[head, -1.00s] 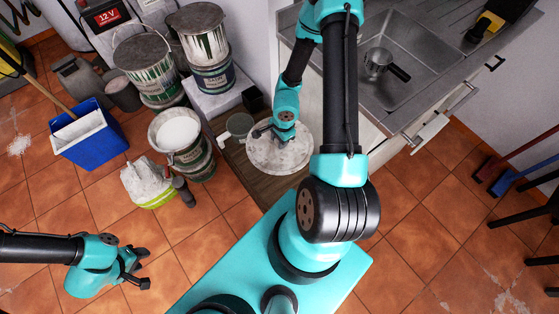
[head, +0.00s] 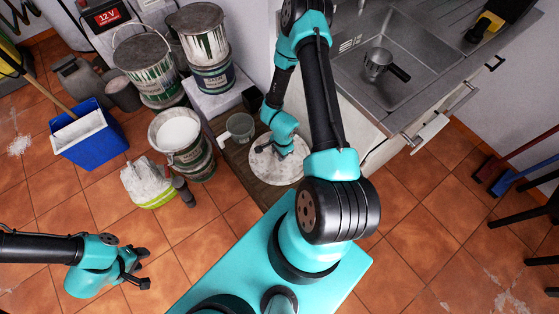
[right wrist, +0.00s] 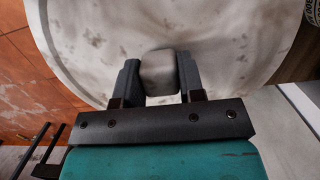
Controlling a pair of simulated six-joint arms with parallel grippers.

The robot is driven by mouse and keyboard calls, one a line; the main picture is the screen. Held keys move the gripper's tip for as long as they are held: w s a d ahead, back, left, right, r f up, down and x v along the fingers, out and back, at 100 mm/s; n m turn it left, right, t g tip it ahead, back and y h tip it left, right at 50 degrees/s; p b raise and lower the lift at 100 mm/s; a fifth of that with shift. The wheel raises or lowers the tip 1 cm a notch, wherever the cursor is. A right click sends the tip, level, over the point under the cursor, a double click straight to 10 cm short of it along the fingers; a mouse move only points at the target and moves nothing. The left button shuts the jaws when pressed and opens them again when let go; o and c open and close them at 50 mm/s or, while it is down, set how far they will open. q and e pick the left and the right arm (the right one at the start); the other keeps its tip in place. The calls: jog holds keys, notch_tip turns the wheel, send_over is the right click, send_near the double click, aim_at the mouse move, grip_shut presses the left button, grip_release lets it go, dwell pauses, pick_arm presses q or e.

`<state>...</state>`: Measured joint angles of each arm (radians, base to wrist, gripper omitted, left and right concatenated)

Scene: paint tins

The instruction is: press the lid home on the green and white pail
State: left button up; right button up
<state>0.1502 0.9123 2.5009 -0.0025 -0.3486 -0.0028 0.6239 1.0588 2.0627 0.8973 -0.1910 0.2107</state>
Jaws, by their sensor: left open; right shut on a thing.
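A round white lid (head: 287,174) with grey stains is in my right gripper (head: 272,149), over the dark wooden board. In the right wrist view the fingers (right wrist: 159,76) are shut on the lid's pale block-shaped knob (right wrist: 159,72), and the lid (right wrist: 235,35) fills much of the picture. I cannot tell whether it touches the board. The open green and white pail (head: 198,158) stands to the left, its white contents showing and no lid on it. My left gripper (head: 146,267) is open and empty above the tiles at lower left.
A small grey-green tin (head: 240,126) stands on the board between pail and lid. Lidded tins (head: 150,85) are behind; a sink (head: 395,70) is at right.

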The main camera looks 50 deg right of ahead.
jog(key=shift+f, duration=1.55)
jog(key=shift+f, duration=2.1)
jog(key=shift+f, duration=0.2)
jog(key=o, duration=0.8)
jog(key=shift+s+d+r, duration=0.1)
jog(key=shift+d+r, duration=0.3)
jog(key=shift+r, duration=2.5)
jog(key=shift+s+d+r, duration=0.1)
jog(key=shift+d+r, duration=0.25)
jog(key=shift+r, duration=2.5)
jog(key=shift+s+d+r, duration=0.1)
jog(key=shift+d+r, duration=0.3)
jog(key=shift+r, duration=2.5)
